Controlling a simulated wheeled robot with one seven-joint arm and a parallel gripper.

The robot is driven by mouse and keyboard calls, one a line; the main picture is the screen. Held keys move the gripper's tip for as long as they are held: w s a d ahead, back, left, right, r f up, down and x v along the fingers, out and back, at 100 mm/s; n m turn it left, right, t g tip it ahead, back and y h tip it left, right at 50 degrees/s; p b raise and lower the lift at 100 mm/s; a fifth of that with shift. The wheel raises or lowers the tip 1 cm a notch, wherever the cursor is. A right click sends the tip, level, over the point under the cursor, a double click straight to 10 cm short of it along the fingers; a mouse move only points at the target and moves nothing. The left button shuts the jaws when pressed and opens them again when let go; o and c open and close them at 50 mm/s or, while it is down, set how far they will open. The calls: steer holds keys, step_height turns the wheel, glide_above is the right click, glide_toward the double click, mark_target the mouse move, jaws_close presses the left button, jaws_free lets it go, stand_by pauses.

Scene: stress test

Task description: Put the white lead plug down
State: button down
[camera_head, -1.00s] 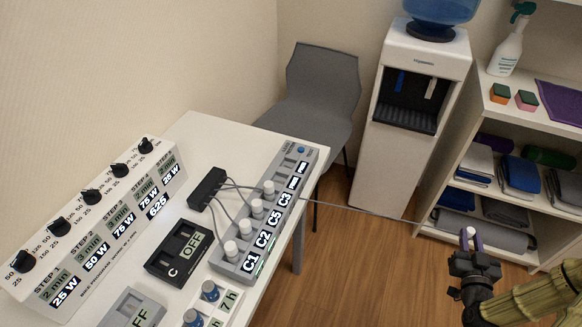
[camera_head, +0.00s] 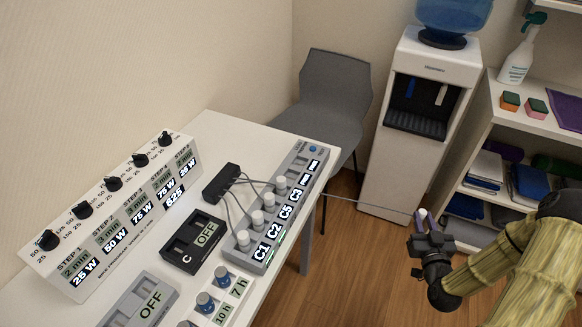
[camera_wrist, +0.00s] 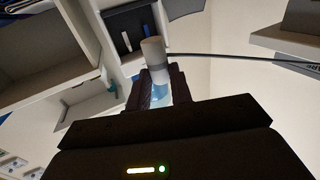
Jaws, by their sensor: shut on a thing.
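My gripper (camera_head: 430,232) is shut on the white lead plug (camera_head: 422,213) and holds it in the air to the right of the table, in front of the water dispenser. In the wrist view the plug (camera_wrist: 153,52) stands up between the fingers (camera_wrist: 160,88), its lower part light blue. The grey socket strip (camera_head: 285,210) beside that box holds several white plugs, by labels C1, C2, C5 and C3.
The white table (camera_head: 236,130) also carries a long dial unit (camera_head: 115,215), a black switch box (camera_head: 192,241) and a grey switch box (camera_head: 140,302). A grey chair (camera_head: 335,90), water dispenser (camera_head: 425,110) and shelf unit (camera_head: 540,125) stand behind. Wooden floor lies under my gripper.

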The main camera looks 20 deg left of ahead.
steer(key=shift+a+r, duration=0.1)
steer(key=shift+a, duration=0.1)
step_height(320, 180, up, 24)
steer(key=n+g+y+p, duration=0.6)
steer(key=n+y, duration=0.1)
steer(key=y, duration=0.2)
glide_above(305, 167)
steer(key=shift+w, duration=0.1)
steer(key=shift+f+b, duration=0.45)
steer(key=shift+f, duration=2.75)
steer(key=shift+f, duration=1.9)
